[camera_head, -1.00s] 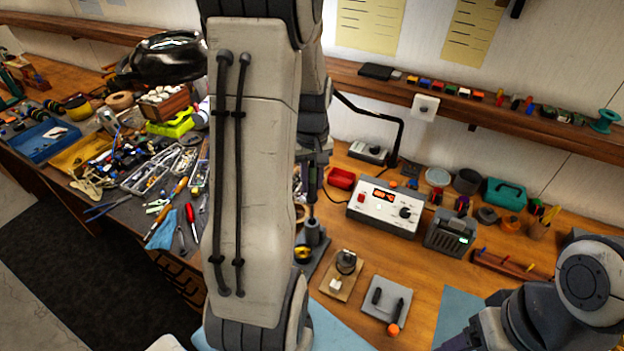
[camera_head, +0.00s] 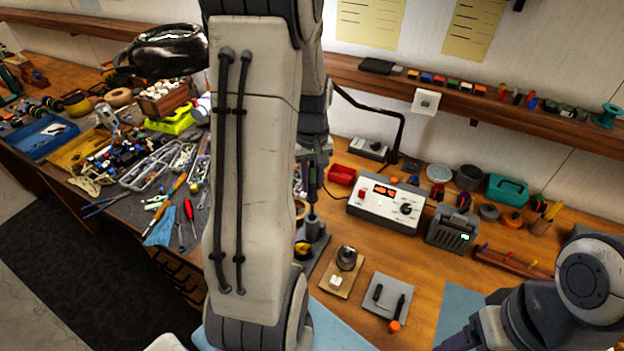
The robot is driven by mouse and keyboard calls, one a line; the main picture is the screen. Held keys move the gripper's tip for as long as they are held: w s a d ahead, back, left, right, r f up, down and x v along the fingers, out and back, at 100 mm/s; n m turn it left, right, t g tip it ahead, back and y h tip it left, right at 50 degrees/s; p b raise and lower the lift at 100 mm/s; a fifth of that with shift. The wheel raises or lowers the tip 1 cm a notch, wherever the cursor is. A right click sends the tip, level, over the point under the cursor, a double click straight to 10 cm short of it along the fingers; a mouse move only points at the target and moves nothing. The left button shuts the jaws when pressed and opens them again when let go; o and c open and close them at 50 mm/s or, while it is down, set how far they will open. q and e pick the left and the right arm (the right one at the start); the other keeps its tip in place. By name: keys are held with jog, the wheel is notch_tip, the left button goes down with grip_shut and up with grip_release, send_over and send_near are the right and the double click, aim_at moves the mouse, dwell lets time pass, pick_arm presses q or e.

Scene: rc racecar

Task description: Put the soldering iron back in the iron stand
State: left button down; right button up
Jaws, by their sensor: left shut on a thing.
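My left arm fills the middle of the view and hides much of the bench. My left gripper (camera_head: 313,158) shows partly past the arm's right edge, pointing down, and is shut on the soldering iron (camera_head: 312,190). The iron hangs upright, a thin dark shape with its lower end at the mouth of the grey iron stand (camera_head: 313,230). I cannot tell how deep its tip sits. The stand's dark base is partly hidden by my arm. My right arm shows at the bottom right; its fingertips are out of frame.
The white soldering station (camera_head: 384,208) stands right of the iron stand. A tan pad (camera_head: 337,285) and a grey plate with dark tools (camera_head: 380,312) lie in front. A red bin (camera_head: 342,175) is behind. Loose tools crowd the bench at left.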

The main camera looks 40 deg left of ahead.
aim_at(312, 200)
pick_arm(q)
jog(key=shift+f+b, duration=2.55)
jog(key=shift+f, duration=1.05)
jog(key=shift+c, duration=1)
grip_release()
jog(key=shift+r, duration=0.1)
jog(key=shift+r+p, duration=4.1)
jog(key=shift+r, duration=0.35)
jog(key=shift+d, duration=0.1)
